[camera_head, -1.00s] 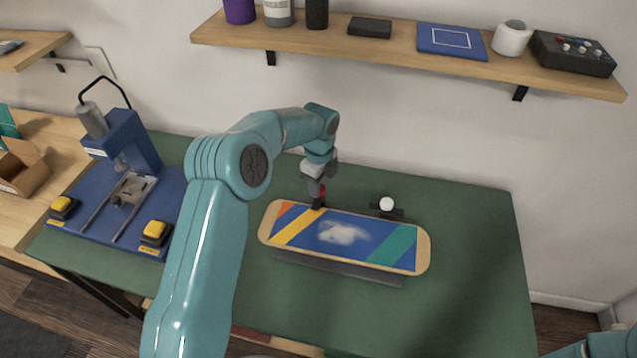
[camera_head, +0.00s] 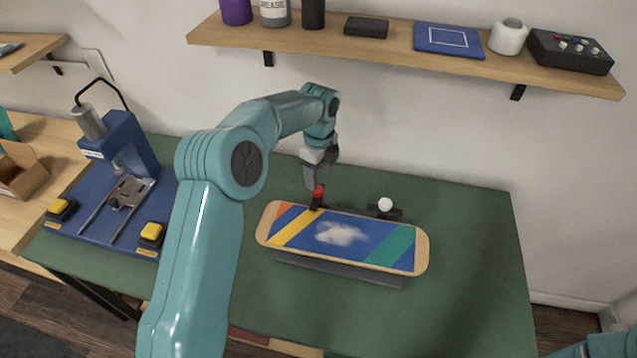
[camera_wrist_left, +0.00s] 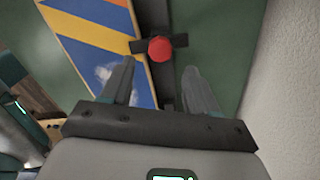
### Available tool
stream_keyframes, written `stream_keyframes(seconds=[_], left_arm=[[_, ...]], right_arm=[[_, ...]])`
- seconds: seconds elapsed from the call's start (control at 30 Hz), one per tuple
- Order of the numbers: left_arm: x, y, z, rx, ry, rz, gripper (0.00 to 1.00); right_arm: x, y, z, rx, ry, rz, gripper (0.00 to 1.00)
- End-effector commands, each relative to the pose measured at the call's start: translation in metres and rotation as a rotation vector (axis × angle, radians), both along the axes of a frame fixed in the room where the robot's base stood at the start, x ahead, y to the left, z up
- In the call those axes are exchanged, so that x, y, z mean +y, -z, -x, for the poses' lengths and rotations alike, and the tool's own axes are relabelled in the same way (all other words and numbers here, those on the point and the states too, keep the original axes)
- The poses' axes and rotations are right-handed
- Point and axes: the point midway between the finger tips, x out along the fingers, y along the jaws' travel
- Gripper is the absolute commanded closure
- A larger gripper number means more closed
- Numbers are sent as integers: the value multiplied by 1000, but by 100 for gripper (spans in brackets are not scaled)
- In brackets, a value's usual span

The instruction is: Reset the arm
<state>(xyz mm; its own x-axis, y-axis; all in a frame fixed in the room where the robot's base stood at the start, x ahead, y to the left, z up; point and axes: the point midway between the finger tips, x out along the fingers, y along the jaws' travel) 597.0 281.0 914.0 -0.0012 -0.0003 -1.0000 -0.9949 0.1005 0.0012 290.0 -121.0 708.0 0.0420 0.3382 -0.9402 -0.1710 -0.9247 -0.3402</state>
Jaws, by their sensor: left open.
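My left gripper (camera_head: 319,172) is open and empty above the far left edge of the skateboard deck. In the left wrist view its two fingers (camera_wrist_left: 158,82) are spread apart, with a red knob (camera_wrist_left: 160,49) beyond and between them. The same red knob (camera_head: 318,191) stands on a dark clamp at the deck's far edge, just below the gripper in the head view. The deck (camera_head: 343,234) has blue, yellow, orange and teal stripes and a whitish patch. It lies on a dark stand (camera_head: 340,268). Only a piece of my right arm shows at the lower right; its gripper is out of view.
A white knob (camera_head: 385,204) on a second dark clamp stands behind the deck. A blue press (camera_head: 127,140) with yellow buttons is on the left. A wooden shelf (camera_head: 400,52) with several items hangs on the wall. The green table (camera_head: 470,260) is clear at right.

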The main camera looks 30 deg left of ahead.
Motion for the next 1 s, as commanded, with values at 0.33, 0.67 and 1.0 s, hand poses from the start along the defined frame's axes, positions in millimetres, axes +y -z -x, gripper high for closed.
stream_keyframes(seconds=[0.33, 0.67, 1.0], left_arm=[[-1, -25, 0, 1, 1, 1, 40], [-1, -24, 0, 1, 1, 1, 40], [-8, -8, 11, -4, -156, 51, 40]], right_arm=[[0, 1, 0, 0, 0, 0, 54], [0, 1, 0, 0, 0, 0, 54], [0, -9, 0, 0, 0, 0, 54]])
